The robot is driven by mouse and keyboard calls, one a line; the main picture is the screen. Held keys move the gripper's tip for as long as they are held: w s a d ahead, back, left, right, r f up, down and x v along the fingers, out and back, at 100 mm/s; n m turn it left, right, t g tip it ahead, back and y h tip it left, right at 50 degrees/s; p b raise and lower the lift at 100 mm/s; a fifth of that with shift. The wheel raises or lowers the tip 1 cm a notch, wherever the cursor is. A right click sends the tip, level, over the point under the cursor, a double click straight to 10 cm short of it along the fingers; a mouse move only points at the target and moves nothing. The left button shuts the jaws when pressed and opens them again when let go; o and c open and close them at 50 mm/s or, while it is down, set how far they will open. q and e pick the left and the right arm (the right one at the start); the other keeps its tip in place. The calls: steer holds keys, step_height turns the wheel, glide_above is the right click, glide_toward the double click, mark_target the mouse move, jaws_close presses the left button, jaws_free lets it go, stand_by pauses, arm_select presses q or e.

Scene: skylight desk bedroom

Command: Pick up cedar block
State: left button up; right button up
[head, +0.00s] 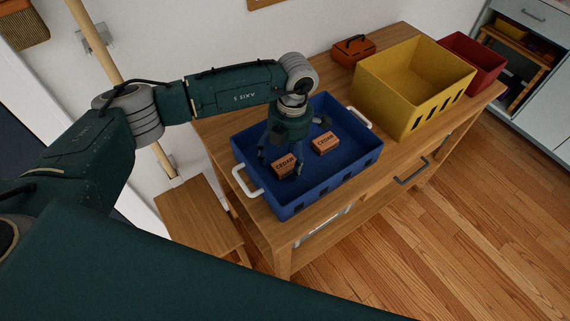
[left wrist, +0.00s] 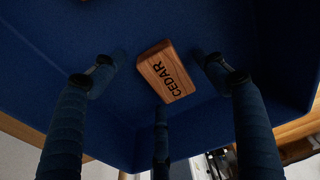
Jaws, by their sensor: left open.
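Two small reddish-brown blocks marked CEDAR lie in the blue crate (head: 372,164) in the head view. One cedar block (head: 284,166) is at the near left, partly behind a finger; the other cedar block (head: 326,143) is to its right. My left gripper (head: 291,150) is open and points down into the crate, its dark fingers spread around and over the near-left block. In the left wrist view one cedar block (left wrist: 165,72) lies between the two upper fingers, with no visible contact. A third finger shows below it. My right gripper is not in view.
The crate has white handles (head: 247,181) and stands on a wooden table (head: 300,229). A yellow crate (head: 414,85), a red bin (head: 474,62) and an orange box (head: 353,50) stand farther back. A wooden stool (head: 198,214) is at the left.

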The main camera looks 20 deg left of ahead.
arm_select(q)
steer(key=c, duration=1.1)
steer(key=shift+c, duration=0.2)
steer(key=shift+r, duration=0.15)
